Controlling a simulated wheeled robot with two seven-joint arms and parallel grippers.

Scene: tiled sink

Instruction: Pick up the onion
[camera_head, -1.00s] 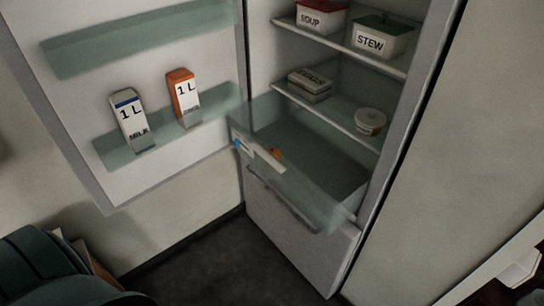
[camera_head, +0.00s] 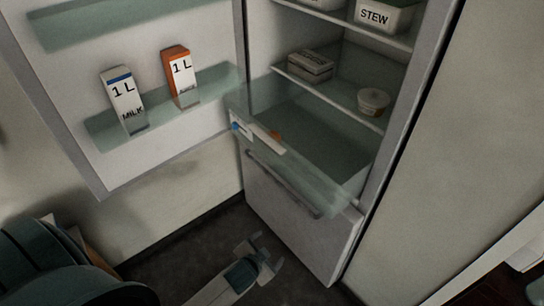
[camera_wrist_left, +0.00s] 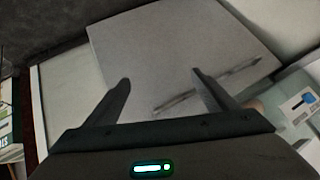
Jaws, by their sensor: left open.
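A small orange-brown item, likely the onion (camera_head: 276,135), shows in the open clear drawer (camera_head: 318,190) of the fridge, near its front left. It is partly seen through the drawer's front, so its shape is unclear. My left gripper (camera_head: 262,256) is open and empty, low in front of the fridge, below the drawer and apart from it. In the left wrist view its two fingers (camera_wrist_left: 162,92) are spread before the white lower fridge front (camera_wrist_left: 180,50). My right gripper is not in view.
The fridge door (camera_head: 165,150) stands open at the left, holding a milk carton (camera_head: 122,98) and an orange-topped carton (camera_head: 180,76). Shelves above the drawer hold a stew container (camera_head: 378,15), a butter-like box (camera_head: 310,66) and a round tub (camera_head: 373,101). Dark floor is clear below.

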